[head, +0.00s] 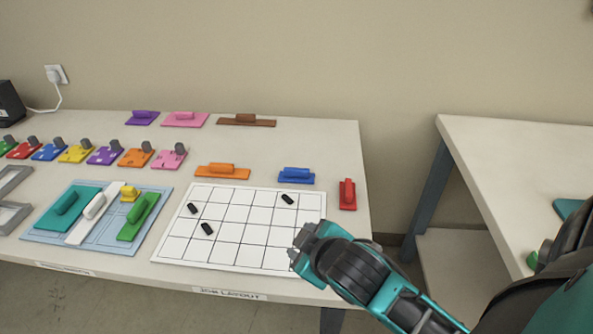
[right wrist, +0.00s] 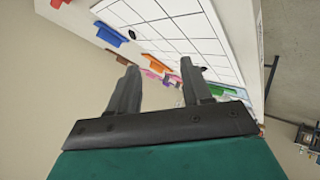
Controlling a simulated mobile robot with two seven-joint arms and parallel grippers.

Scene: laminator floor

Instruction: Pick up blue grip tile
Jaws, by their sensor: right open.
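A blue tile with a raised blue grip (head: 296,175) lies on the table behind the white grid sheet's back right corner, between an orange and a red grip tile. It also shows in the right wrist view (right wrist: 110,35), at upper left, beyond the finger tips. My right gripper (head: 298,246) is over the front right part of the grid sheet, nearer the front edge than the blue tile and apart from it. In the right wrist view its two fingers (right wrist: 158,68) are spread with nothing between them. My left gripper is not in view.
The white grid sheet (head: 228,236) carries several small black pieces. The orange (head: 222,171) and red (head: 347,194) grip tiles flank the blue one. A blue-grey mat (head: 150,193) with several tiles is at left. Puzzle-shaped tiles, one blue (head: 47,153), line the left. A second table (head: 510,150) stands right.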

